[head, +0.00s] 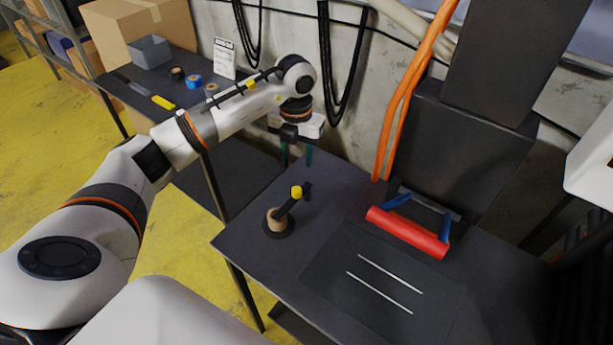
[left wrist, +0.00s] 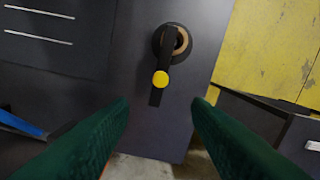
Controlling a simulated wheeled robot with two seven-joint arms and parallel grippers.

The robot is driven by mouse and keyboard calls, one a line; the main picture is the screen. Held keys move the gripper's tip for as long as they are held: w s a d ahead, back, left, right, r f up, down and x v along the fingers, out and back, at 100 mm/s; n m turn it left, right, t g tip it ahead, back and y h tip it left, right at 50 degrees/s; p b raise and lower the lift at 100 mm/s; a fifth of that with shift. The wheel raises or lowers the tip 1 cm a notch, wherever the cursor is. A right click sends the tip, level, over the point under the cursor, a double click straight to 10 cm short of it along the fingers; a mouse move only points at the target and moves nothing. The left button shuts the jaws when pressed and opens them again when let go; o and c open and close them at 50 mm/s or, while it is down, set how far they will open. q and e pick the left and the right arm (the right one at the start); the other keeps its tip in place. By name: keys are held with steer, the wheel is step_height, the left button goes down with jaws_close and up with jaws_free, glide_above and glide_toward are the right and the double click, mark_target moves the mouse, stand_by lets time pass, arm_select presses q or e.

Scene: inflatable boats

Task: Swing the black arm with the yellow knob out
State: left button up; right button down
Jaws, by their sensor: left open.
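The black arm (head: 287,208) with the yellow knob (head: 296,192) is mounted on a round brown-and-black pivot (head: 277,220) near the left corner of the dark table. In the head view the arm points up and right from the pivot. In the left wrist view the black arm (left wrist: 166,62) and yellow knob (left wrist: 160,78) show ahead of the fingers. My left gripper (head: 297,155) is open and empty, above and behind the knob, with its green fingers pointing down. In the left wrist view the left gripper (left wrist: 160,120) has the knob beyond its gap, untouched. My right gripper is not in view.
A red roller with blue brackets (head: 408,232) sits at the table's back right. Two pale strips (head: 380,292) lie on a dark panel. Orange hoses (head: 395,110) hang behind. A side bench (head: 185,93) holds tape rolls and a cardboard box (head: 135,25).

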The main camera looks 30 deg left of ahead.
arm_select(q)
steer(key=p, duration=0.2)
glide_above(296, 189)
steer(key=f, duration=0.5)
steer(key=shift+s+d+f, duration=0.1)
steer(key=shift+s+f, duration=0.1)
steer(key=f, duration=0.1)
steer(key=f+p, duration=0.1)
steer(key=f, duration=0.2)
steer(key=shift+w+f, duration=0.2)
steer(key=shift+w, duration=0.05)
steer(key=shift+f+p, duration=0.4)
steer(key=shift+f, duration=0.35)
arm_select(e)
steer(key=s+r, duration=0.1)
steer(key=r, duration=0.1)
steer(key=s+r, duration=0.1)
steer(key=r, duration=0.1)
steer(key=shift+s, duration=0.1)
arm_select(q)
steer(key=shift+c, duration=0.6)
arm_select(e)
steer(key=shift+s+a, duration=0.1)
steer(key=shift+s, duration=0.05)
arm_select(q)
jaws_close()
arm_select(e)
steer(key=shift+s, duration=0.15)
